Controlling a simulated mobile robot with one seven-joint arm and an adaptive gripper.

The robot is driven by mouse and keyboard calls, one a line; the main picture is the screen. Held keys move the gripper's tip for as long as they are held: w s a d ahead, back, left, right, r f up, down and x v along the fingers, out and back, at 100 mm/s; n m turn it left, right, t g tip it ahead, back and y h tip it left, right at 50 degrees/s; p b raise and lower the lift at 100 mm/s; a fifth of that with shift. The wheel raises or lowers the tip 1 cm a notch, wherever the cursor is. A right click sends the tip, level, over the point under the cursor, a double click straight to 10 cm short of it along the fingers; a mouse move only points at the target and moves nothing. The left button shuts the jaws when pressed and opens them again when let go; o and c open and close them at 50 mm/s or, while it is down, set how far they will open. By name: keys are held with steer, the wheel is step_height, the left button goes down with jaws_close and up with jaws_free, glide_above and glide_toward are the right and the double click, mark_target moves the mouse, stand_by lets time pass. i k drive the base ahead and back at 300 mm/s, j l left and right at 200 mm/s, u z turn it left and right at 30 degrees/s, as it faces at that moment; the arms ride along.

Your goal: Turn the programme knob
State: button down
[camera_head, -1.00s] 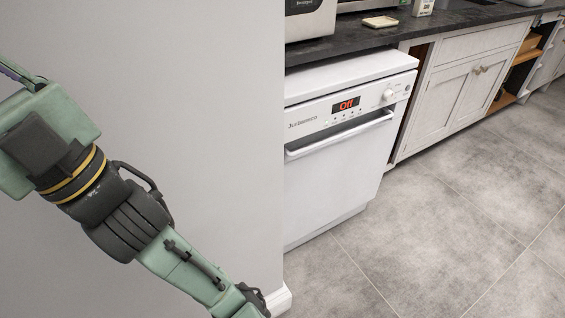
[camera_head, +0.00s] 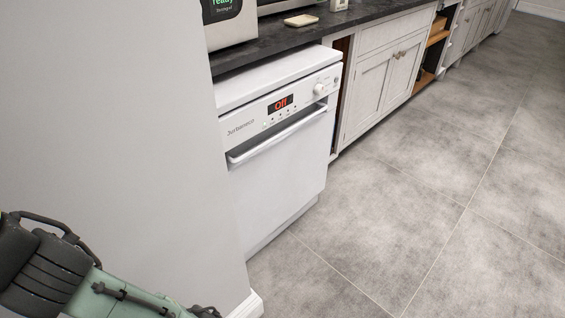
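The white programme knob (camera_head: 319,89) is at the right end of the control panel on a white dishwasher (camera_head: 278,170). The dishwasher's display (camera_head: 280,104) reads "Off" in red. Its door is shut, with a long bar handle (camera_head: 276,137) below the panel. My arm shows at the lower left, well apart from the dishwasher. My gripper is out of the picture.
A grey wall (camera_head: 110,110) stands at the left, with its corner and white skirting beside the dishwasher. A dark worktop (camera_head: 300,42) bears an appliance (camera_head: 228,22) and a small dish (camera_head: 301,20). Grey cabinets (camera_head: 378,85) continue rightward. The tiled floor (camera_head: 420,190) is clear.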

mark_target(319, 89)
steer(key=i+l, duration=0.15)
steer(key=l, duration=0.25)
steer(key=i+l, duration=0.15)
steer(key=l, duration=0.25)
steer(key=i+l, duration=0.1)
steer(key=l, duration=0.3)
steer(key=i, duration=0.5)
